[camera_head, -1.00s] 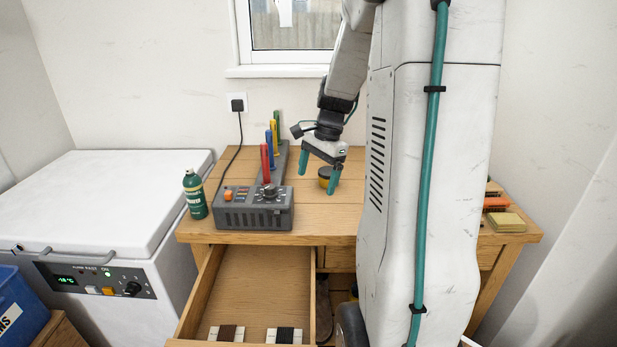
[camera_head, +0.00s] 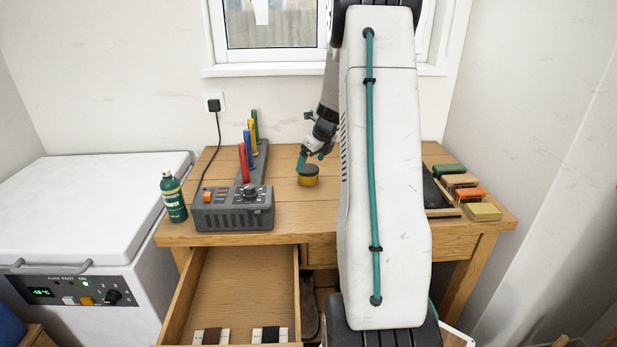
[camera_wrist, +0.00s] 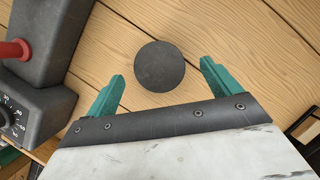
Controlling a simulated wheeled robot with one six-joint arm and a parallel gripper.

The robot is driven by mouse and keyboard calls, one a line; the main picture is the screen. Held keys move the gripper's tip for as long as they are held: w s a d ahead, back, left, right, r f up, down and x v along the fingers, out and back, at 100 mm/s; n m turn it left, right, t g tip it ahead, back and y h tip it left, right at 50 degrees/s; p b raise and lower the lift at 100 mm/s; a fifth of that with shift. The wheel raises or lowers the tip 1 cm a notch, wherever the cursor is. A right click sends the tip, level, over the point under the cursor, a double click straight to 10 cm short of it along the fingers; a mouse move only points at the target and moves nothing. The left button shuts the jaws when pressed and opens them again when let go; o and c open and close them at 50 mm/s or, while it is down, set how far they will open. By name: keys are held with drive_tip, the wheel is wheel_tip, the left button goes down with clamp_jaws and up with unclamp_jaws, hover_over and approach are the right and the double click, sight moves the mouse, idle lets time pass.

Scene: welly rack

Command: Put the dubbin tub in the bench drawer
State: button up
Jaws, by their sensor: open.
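The dubbin tub (camera_head: 308,176) is a short round tub with a yellow side and a dark lid, upright on the bench top. In the wrist view its dark round lid (camera_wrist: 159,66) lies just beyond and between my fingertips. My gripper (camera_head: 312,160) is open and empty, close by the tub; its two green fingers (camera_wrist: 164,82) are spread wide. I cannot tell the exact height of the fingertips over the bench. The bench drawer (camera_head: 238,290) is pulled open below the bench's left part, with two small wrapped bundles near its front and bare wood behind them.
A grey control box with coloured upright posts (camera_head: 232,208) stands left of the tub. A green bottle (camera_head: 173,197) is at the bench's left edge. Brushes and a yellow block (camera_head: 483,212) lie at the right. A white chest freezer (camera_head: 90,205) stands left of the bench.

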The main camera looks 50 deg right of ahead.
sight(308, 168)
drive_tip(key=x, duration=0.4)
drive_tip(key=shift+s+a+f, duration=0.1)
drive_tip(key=shift+f, duration=0.05)
drive_tip(key=c, duration=1.2)
drive_tip(key=shift+c, duration=0.2)
drive_tip(key=shift+r, duration=0.75)
wheel_tip(308, 168, up, 2)
drive_tip(key=shift+r, duration=0.1)
drive_tip(key=s+a, duration=0.3)
drive_tip(key=s, duration=0.1)
drive_tip(key=s+a+r, duration=0.1)
drive_tip(key=s+a, duration=0.2)
drive_tip(key=s, duration=0.1)
drive_tip(key=s+a, duration=0.3)
drive_tip(key=s, duration=0.2)
drive_tip(key=shift+s+r, duration=0.15)
drive_tip(key=shift+r, duration=0.05)
